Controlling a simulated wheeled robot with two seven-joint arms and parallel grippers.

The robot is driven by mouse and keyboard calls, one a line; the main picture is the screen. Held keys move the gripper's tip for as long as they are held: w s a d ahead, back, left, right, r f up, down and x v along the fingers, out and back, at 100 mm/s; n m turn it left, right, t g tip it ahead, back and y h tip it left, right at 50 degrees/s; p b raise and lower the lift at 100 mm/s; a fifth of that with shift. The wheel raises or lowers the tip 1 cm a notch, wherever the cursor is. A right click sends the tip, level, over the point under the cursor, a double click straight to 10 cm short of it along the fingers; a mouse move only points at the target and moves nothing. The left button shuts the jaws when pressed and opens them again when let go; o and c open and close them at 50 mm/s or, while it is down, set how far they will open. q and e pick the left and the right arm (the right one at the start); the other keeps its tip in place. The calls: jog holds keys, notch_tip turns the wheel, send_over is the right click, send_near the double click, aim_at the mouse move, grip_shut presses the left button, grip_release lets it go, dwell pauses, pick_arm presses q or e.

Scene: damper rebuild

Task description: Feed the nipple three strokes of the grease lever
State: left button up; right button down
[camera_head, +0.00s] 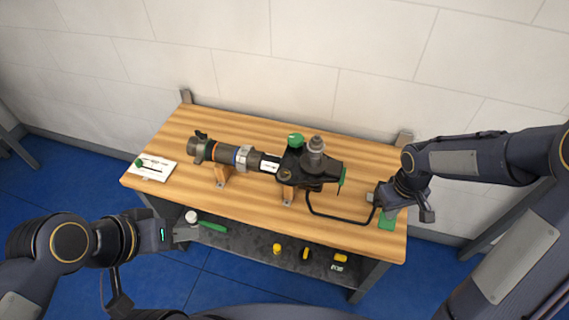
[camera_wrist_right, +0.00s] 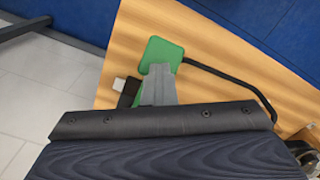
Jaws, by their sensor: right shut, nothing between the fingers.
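The damper assembly (camera_head: 232,156) lies on wooden supports on the bench. A dark housing (camera_head: 310,168) with a grey upright cylinder (camera_head: 315,150) and a green cap (camera_head: 295,140) is at its right end. A black hose (camera_head: 335,218) runs from the housing to a green plate (camera_head: 387,219) near the bench's right end. The right wrist view shows the plate (camera_wrist_right: 162,54) and a black, white-tipped piece (camera_wrist_right: 126,90), perhaps the grease lever. My right gripper (camera_head: 378,200) is shut and empty beside it; its fingers (camera_wrist_right: 158,72) overlap the plate. My left gripper (camera_head: 182,233) is at the bench's front left, its jaws unclear. I cannot make out the nipple.
A white card (camera_head: 152,168) with a small green-ended tool lies at the bench's left. The lower shelf (camera_head: 245,240) holds a white pot (camera_head: 191,216), a green tool (camera_head: 212,227) and several yellow items. The bench's front strip is clear. A wall stands behind.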

jog(key=shift+w+f, duration=0.15)
jog(key=shift+f, duration=0.05)
jog(key=shift+r, duration=0.1)
jog(key=shift+r+p, duration=1.8)
jog(key=shift+r, duration=0.55)
notch_tip(320, 180, up, 6)
jog(key=p, duration=0.4)
jog(key=shift+p, duration=0.35)
